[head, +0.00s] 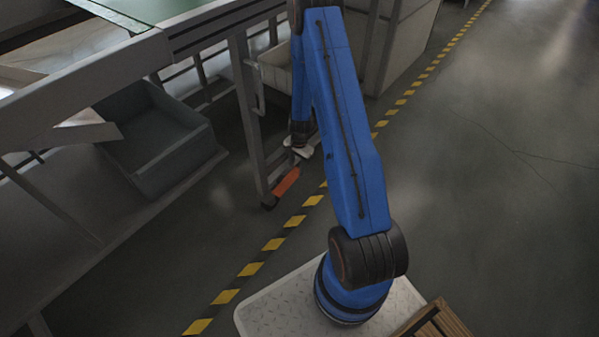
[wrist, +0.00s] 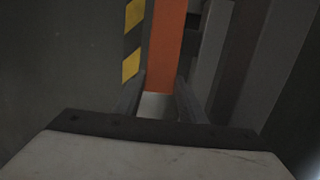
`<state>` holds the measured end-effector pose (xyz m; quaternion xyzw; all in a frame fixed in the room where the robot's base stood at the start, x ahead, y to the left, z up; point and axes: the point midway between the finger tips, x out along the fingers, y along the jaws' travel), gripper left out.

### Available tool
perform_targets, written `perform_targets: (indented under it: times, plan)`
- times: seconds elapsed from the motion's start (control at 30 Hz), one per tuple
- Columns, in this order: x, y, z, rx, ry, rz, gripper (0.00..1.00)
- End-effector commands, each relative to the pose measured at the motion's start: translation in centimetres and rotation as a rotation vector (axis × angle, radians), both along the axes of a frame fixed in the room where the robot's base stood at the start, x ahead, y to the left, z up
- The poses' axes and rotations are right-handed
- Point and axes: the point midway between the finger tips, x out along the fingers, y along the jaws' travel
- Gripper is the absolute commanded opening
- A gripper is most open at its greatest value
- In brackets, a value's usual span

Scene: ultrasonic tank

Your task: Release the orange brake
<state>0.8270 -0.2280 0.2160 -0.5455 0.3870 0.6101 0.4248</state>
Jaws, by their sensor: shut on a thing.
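The orange brake (head: 286,182) is a flat orange lever low at the foot of a grey table leg, close to the floor. In the wrist view the orange brake (wrist: 167,45) runs straight up from between the fingers of my gripper (wrist: 161,88). The two dark fingers stand on either side of its near end, shut on it.
The grey table leg (head: 247,110) stands just left of the brake. A grey bin (head: 160,145) sits on the lower shelf at left. Yellow and black floor tape (head: 274,244) runs past the leg. The floor at right is clear.

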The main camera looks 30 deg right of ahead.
Motion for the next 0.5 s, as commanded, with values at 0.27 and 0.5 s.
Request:
perform_targets:
  times: [0.27, 0.5]
  plan:
    - [0.61, 0.13, -0.09, 0.033, 0.006, 0.001, 0.0]
    - [0.58, 0.15, -0.06, 0.032, 0.007, 0.001, 0.44]
